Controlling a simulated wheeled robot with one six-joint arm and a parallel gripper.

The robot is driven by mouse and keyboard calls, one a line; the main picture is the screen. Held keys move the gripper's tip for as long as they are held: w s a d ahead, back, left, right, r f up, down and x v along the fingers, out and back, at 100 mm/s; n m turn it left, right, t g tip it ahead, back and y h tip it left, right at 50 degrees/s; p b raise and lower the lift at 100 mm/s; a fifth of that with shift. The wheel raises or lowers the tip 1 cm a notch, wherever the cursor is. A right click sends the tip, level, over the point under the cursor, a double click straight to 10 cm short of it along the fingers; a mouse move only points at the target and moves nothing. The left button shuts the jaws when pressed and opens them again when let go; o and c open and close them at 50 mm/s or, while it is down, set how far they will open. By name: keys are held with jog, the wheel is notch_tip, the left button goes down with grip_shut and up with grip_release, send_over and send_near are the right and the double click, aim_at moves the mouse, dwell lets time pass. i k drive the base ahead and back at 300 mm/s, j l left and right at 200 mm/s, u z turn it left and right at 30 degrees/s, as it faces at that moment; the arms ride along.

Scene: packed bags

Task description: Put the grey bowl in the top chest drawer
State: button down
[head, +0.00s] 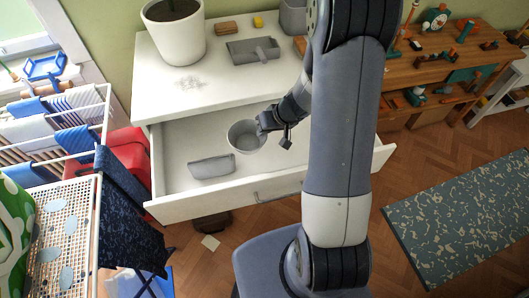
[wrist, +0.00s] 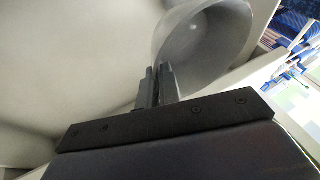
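The grey bowl (head: 246,138) is over or inside the open top drawer (head: 217,194) of the white chest; I cannot tell whether it touches the drawer floor. My gripper (head: 265,122) is at the bowl's right rim. In the wrist view, the bowl (wrist: 208,42) is just past the fingertips of my gripper (wrist: 158,72). The fingers are close together with the bowl's rim between them. The bowl looks empty and slightly tilted.
A grey bin-like tray (head: 211,167) lies in the drawer's front left. The chest top holds a plant pot (head: 174,35), a grey caddy (head: 253,50), a sponge (head: 227,28) and a grey container (head: 293,17). A drying rack (head: 105,108) and red object (head: 131,152) stand left.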

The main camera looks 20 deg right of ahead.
aim_at(292, 154)
jog(key=l+u, duration=0.4)
jog(key=l, duration=0.3)
jog(key=l+u, duration=0.4)
jog(key=l, duration=0.35)
jog(key=k+l+u, duration=0.4)
jog(key=l, duration=0.2)
jog(key=k+l+u, duration=0.35)
jog(key=l, duration=0.15)
jog(key=k+l+u, duration=0.75)
